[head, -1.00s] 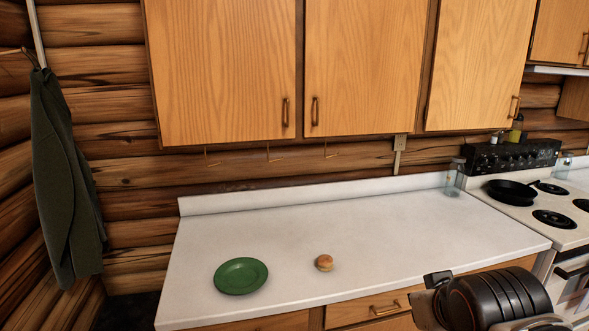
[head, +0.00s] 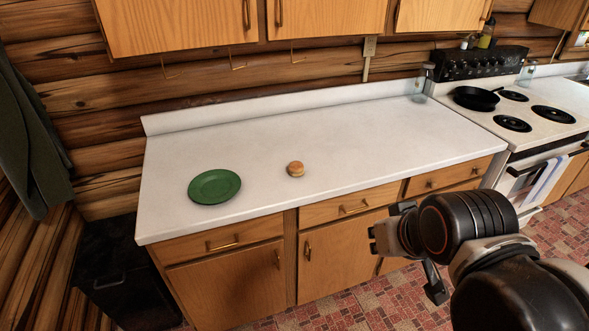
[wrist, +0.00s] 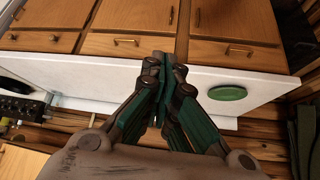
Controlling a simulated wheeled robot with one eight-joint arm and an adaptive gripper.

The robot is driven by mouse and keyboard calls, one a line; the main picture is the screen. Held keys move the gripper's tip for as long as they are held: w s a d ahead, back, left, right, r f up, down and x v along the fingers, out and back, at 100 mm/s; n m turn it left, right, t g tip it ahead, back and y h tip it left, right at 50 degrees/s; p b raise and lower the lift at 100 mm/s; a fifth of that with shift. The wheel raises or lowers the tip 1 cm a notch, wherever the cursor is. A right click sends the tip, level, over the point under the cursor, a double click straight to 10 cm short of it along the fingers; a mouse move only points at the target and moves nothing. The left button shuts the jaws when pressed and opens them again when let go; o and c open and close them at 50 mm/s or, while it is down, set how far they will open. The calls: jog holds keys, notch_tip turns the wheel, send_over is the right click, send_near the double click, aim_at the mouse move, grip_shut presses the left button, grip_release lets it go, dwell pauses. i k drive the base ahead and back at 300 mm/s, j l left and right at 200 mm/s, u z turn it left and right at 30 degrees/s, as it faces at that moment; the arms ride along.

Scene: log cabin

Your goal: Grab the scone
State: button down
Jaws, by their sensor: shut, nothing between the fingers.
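The scone (head: 296,169) is a small, round, golden-brown bun. In the head view it sits on the white counter (head: 330,140), to the right of a green plate (head: 214,187) and apart from it. The green plate also shows in the wrist view (wrist: 228,93), right of my gripper. My gripper (wrist: 160,62) is shut and empty, with its fingertips together. In the head view my arm is at the lower right, in front of the counter and away from the scone. I cannot see the scone in the wrist view.
A stove (head: 520,110) with a black frying pan (head: 475,97) stands right of the counter. Upper cabinets (head: 180,25) overhang the back. A dark bin (head: 118,270) stands at the counter's left end. The counter around the scone is mostly clear.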

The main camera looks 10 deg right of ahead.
aim_at(296, 167)
jog(key=i+z, duration=0.3)
jog(key=i, duration=0.3)
jog(key=i+j+z, duration=0.3)
jog(key=i, duration=0.3)
jog(key=l, duration=0.1)
